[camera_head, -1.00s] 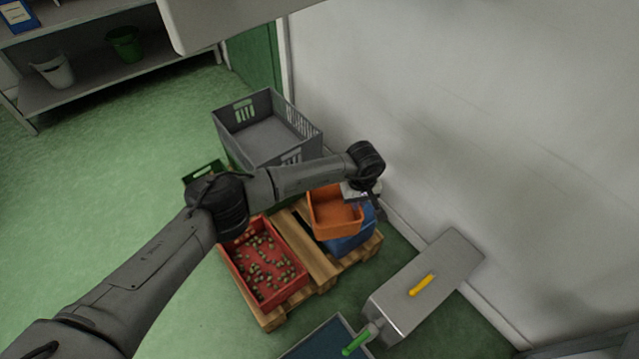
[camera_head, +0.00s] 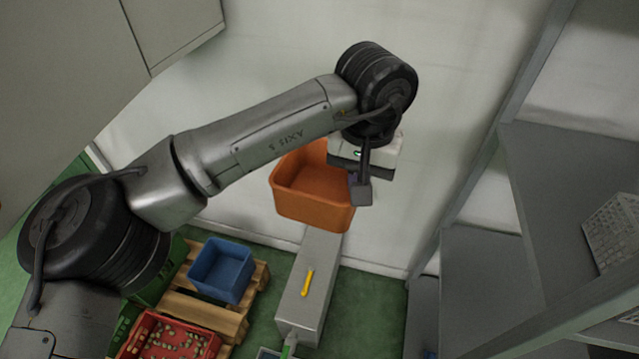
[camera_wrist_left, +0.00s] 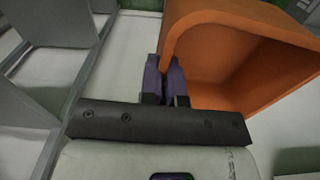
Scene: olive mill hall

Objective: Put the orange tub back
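The orange tub (camera_head: 313,190) is empty and hangs from my left gripper (camera_head: 361,190), in front of the white wall and well above the floor. The gripper is at the tub's right side. In the left wrist view the fingers (camera_wrist_left: 165,82) are closed on the wall of the orange tub (camera_wrist_left: 215,55). Part of the tub's rim is hidden behind my wrist in the head view. My right gripper is not in view.
A blue tub (camera_head: 222,270) stands on a wooden pallet (camera_head: 205,315) beside a red crate of olives (camera_head: 150,337). A metal box with a yellow handle (camera_head: 307,284) stands below the orange tub. Grey shelving (camera_head: 480,262) stands at right, with a white basket (camera_head: 612,232) on it.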

